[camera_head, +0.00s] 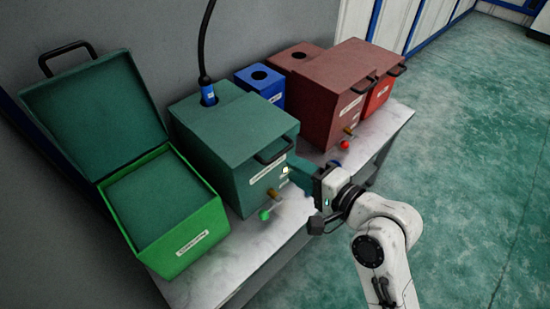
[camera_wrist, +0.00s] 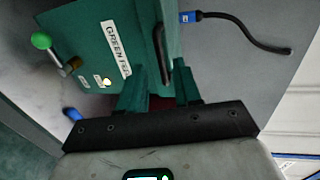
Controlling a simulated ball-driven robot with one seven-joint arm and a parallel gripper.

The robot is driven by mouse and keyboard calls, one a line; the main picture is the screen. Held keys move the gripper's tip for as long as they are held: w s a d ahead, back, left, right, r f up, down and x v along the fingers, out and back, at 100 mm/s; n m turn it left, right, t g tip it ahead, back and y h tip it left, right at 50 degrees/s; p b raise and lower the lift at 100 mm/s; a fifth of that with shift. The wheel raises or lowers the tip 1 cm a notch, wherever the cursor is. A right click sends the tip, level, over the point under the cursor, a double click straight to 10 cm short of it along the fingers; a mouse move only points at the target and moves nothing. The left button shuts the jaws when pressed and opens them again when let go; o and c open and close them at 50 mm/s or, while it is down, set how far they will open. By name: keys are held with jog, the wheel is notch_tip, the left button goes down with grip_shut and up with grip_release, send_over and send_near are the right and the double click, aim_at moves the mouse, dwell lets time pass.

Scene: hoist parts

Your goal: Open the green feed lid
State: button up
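The green feed machine (camera_head: 252,192) is a dark green box with a black handle (camera_head: 274,151) at its front top edge. Its lid (camera_head: 235,127) is shut. In the wrist view its label (camera_wrist: 116,48) reads "GREEN FE", the rest hard to read. The handle also shows there (camera_wrist: 162,55), upright in the picture. My gripper (camera_head: 298,172) is at the box's front right, close to the handle. In the wrist view its two teal fingers (camera_wrist: 158,90) stand apart, with the handle in line with the gap. I cannot tell whether they touch it.
A bright green bin (camera_head: 186,262) with its lid (camera_head: 95,112) raised stands left. A blue-tipped hose (camera_head: 208,92) enters the machine's top. A green knob (camera_head: 265,215) sticks out low at the front. A blue box (camera_head: 258,82) and dark red machine (camera_head: 330,90) stand right. The floor is clear.

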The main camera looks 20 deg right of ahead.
aim_at(275, 156)
jog(key=x, duration=0.7)
jog(key=shift+w+a+f+b, duration=0.1)
jog(key=shift+w+f+b, duration=0.05)
jog(key=shift+w+b, duration=0.15)
grip_shut()
